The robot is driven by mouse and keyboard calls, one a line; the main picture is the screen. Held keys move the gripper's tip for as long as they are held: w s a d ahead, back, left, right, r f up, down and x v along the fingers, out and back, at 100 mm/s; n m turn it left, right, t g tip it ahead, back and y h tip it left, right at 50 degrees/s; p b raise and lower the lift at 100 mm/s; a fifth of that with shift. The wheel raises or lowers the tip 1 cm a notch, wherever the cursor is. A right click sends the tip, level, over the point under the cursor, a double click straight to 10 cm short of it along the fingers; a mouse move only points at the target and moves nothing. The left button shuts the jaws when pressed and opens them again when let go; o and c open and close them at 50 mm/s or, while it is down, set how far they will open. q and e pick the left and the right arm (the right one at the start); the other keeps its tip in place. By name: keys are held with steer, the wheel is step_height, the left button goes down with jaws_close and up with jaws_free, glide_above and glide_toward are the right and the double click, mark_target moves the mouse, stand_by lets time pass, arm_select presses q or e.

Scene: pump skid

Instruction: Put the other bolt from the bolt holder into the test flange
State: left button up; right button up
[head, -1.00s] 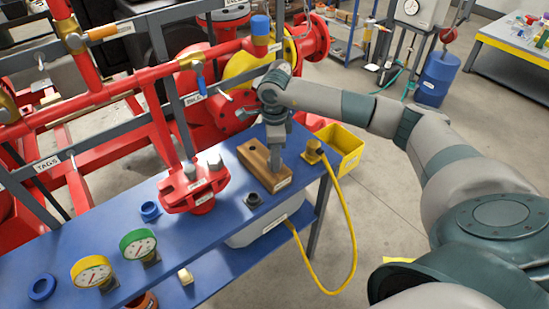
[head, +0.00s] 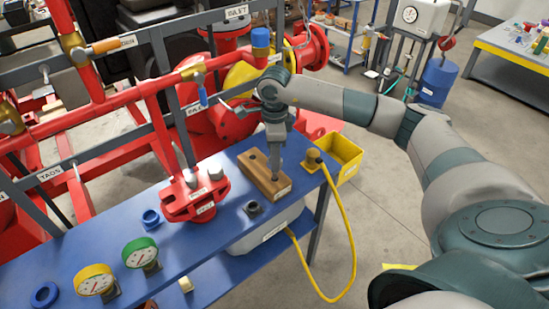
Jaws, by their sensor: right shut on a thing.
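The bolt holder, a wooden block (head: 262,180), stands on the blue bench. My right gripper (head: 276,172) points straight down over the block's near right end and is shut at its top. The bolt it grips is hidden by the fingers and too small to make out. My left gripper is not in view.
Two gauges, yellow (head: 94,282) and green (head: 140,252), and a blue ring (head: 151,218) sit left of the flange. A yellow bin (head: 345,158) and yellow hose (head: 343,215) are at the right. Red pipework rises behind.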

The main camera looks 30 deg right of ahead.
steer(key=shift+r, duration=0.6)
steer(key=shift+a, duration=0.1)
steer(key=shift+s+a+n, duration=0.1)
steer(key=shift+a+n, duration=0.15)
steer(key=shift+n, duration=0.05)
steer(key=s+a+n+b, duration=0.3)
steer(key=s+a+n, duration=0.3)
steer(key=n, duration=0.5)
steer(key=s+a+r+n+b, duration=0.1)
steer(key=s+a+n+b, duration=0.2)
steer(key=s+a+n, duration=0.4)
steer(key=a+n, duration=0.2)
steer(key=n, duration=0.3)
steer(key=shift+r, duration=0.25)
